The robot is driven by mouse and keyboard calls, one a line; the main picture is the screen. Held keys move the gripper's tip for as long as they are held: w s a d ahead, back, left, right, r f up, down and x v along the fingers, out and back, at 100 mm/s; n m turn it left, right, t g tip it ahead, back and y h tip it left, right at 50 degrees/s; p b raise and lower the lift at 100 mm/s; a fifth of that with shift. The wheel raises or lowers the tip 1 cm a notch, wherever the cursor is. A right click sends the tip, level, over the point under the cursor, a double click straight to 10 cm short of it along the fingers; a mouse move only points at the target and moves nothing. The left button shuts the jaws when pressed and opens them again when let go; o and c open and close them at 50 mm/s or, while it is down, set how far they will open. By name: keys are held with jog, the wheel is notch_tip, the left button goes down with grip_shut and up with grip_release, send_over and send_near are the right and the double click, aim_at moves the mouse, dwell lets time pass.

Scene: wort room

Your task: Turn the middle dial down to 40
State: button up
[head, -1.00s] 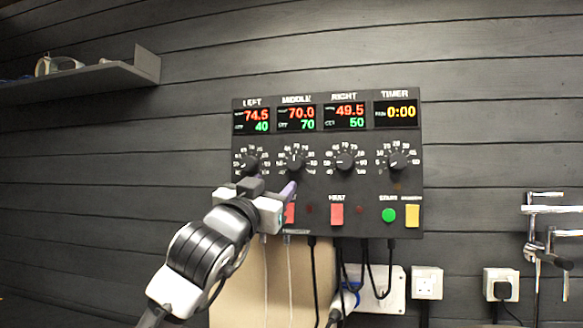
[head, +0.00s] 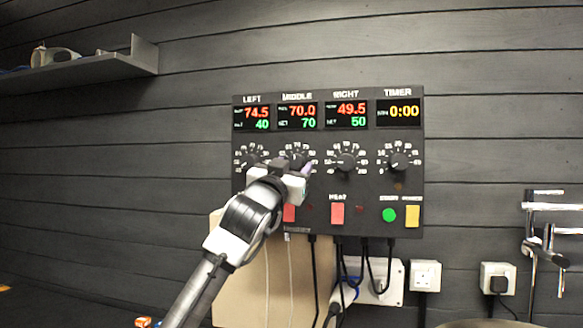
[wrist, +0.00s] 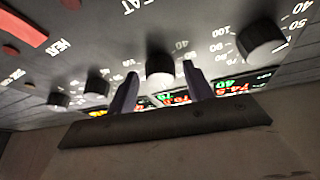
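The black control panel (head: 370,185) hangs on the wall. The middle dial (head: 297,160) is partly hidden behind my gripper (head: 298,168); the display above it reads 70.0 in red and 70 in green. In the wrist view, which is upside down, the middle dial (wrist: 160,68) stands between the two purple fingers of my gripper (wrist: 160,75). The fingers are apart, with a gap visible on each side of the dial. Whether the tips reach past the dial's face is hard to tell.
The left dial (wrist: 262,45) and right dial (head: 345,162) flank the middle one closely. The timer dial (head: 399,160) is farther right. Red switches (head: 337,213), a green button (head: 389,215) and a yellow one (head: 412,216) sit below. Cables hang under the panel.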

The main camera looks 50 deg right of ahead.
jog(key=c, duration=0.8)
jog(key=shift+f, duration=0.1)
jog(key=shift+c, duration=0.2)
jog(key=shift+n, duration=0.3)
